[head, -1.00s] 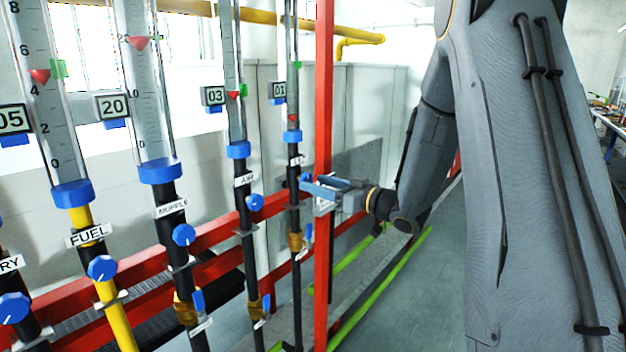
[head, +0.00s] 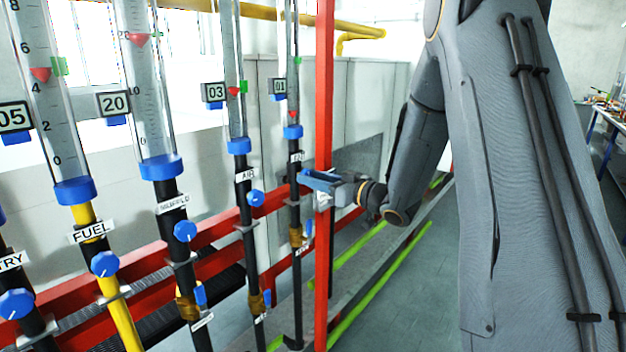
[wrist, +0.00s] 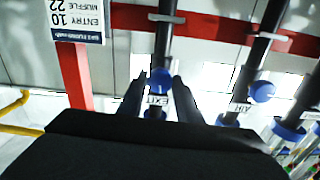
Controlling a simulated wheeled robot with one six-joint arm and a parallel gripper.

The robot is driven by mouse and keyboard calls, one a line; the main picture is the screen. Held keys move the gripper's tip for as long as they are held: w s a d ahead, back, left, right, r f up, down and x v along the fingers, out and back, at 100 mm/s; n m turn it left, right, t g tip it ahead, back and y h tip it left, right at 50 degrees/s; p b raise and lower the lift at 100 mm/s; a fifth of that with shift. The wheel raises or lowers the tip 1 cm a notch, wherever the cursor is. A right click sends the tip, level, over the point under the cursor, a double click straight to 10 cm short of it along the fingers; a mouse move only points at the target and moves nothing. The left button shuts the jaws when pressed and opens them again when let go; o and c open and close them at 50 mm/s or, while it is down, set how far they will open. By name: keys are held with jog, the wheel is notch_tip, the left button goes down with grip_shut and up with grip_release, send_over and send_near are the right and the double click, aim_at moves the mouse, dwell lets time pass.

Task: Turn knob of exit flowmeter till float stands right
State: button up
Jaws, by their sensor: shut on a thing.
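The exit flowmeter (head: 293,80) is the farthest tube in the head view, with a plate reading 01. Its red float (head: 292,114) stands low in the tube, below the green mark (head: 296,87). In the head view, my gripper (head: 306,178) reaches in from the right, past the red post, and largely hides the exit knob. In the wrist view, the blue exit knob (wrist: 160,77) sits between the two dark fingers of my gripper (wrist: 160,80), just by the EXIT label (wrist: 157,99). The fingers are shut on it.
A red upright post (head: 323,120) stands close beside my gripper. The air flowmeter (head: 233,80), with its own blue knob (head: 255,198), is the neighbour on the left. A muffle tube (head: 146,90) and a fuel tube (head: 50,100) stand farther left. Red rails run behind the pipes.

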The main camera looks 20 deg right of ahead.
jog(key=n+b, duration=2.4)
jog(key=b, duration=0.4)
jog(key=shift+f+n+b, duration=0.1)
jog(key=shift+n+b, duration=0.2)
jog(key=o, duration=1)
jog(key=shift+o, duration=0.2)
